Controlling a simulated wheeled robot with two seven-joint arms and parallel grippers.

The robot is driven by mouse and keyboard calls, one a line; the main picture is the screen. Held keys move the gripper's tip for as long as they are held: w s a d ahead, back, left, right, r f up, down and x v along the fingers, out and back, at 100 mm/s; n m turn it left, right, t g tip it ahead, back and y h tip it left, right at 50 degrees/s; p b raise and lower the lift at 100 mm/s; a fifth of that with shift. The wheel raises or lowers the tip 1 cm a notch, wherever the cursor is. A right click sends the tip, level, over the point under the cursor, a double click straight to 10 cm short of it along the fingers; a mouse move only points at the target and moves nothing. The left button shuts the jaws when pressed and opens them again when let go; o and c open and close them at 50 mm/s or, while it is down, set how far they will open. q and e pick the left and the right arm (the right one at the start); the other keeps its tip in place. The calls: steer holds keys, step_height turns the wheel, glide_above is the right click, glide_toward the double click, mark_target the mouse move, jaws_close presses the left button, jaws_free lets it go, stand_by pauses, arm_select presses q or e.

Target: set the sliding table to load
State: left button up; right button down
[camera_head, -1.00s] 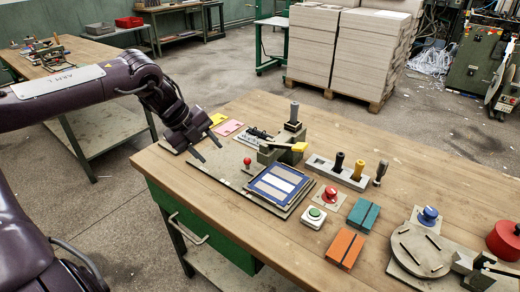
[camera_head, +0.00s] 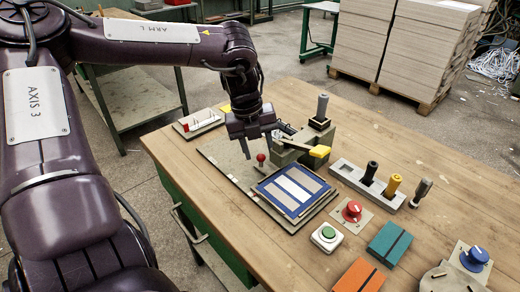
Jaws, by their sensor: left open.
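The sliding table (camera_head: 290,190) shows as a flat plate with a dark blue frame and pale strips, on a grey base plate (camera_head: 222,160) on the wooden bench. A small lever with a red ball knob (camera_head: 261,158) stands just behind and left of it. My left gripper (camera_head: 258,150) is open, fingers pointing down, right at the red knob in the picture. I cannot tell whether the fingers touch the knob. A grey block with a yellow-ended handle (camera_head: 320,151) stands behind the plate. My right gripper is not in view.
In front are a green button (camera_head: 328,234), a red knob (camera_head: 352,209), teal (camera_head: 389,242) and orange (camera_head: 359,276) boxes, and a blue knob (camera_head: 477,255). A holder (camera_head: 352,178) with upright handles stands to the right. The bench's right rear is clear.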

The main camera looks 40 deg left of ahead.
arm_select(q)
steer(key=shift+w+d+f, duration=0.1)
steer(key=shift+f, duration=0.7)
jaws_close()
